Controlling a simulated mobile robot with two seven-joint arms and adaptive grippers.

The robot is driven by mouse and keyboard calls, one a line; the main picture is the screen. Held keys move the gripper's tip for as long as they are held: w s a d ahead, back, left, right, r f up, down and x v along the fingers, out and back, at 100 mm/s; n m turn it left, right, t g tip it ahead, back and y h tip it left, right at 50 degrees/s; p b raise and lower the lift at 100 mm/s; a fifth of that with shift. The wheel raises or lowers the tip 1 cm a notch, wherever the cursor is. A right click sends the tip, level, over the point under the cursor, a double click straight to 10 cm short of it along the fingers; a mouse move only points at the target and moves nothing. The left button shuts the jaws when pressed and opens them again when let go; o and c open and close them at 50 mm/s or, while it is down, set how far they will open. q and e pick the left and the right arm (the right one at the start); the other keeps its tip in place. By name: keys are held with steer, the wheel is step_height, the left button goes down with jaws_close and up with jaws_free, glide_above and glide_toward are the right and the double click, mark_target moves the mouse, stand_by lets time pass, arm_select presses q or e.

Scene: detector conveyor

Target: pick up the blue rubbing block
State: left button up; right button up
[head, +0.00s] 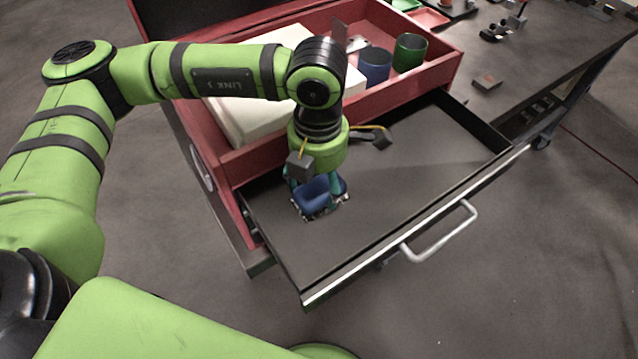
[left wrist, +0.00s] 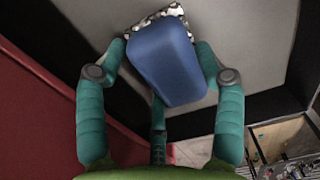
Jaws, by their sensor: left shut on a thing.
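The blue rubbing block (head: 316,196) is inside the open drawer (head: 420,165), near its left end. It also shows in the left wrist view (left wrist: 165,62), with a pale, rough edge along its far side. My left gripper (head: 318,192) points down into the drawer and is shut on the block, with teal fingers on both sides of it in the left wrist view (left wrist: 165,70). I cannot tell whether the block still touches the drawer floor. My right gripper is not in view.
A red tray (head: 440,75) above the drawer holds a white box (head: 235,95), a blue cup (head: 375,65) and a green cup (head: 410,52). The drawer's front has a metal handle (head: 440,235). A small brown block (head: 487,82) lies on the bench. The drawer's right part is clear.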

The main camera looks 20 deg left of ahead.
mark_target(325, 182)
arm_select(q)
steer(key=shift+w+r+b, duration=0.1)
steer(key=shift+r+b, duration=0.25)
steer(key=shift+b, duration=0.05)
steer(key=r+b, duration=0.1)
steer(key=d+r+b, duration=0.1)
steer(key=r, duration=0.1)
steer(key=shift+d+r+b, duration=0.1)
steer(key=shift+r+b, duration=0.15)
steer(key=shift+b, duration=0.05)
steer(key=w+d+r+b, duration=0.1)
steer(key=d+r+b, duration=0.3)
steer(key=d, duration=0.6)
steer(key=shift+d+r, duration=0.25)
steer(key=shift+r, duration=1.15)
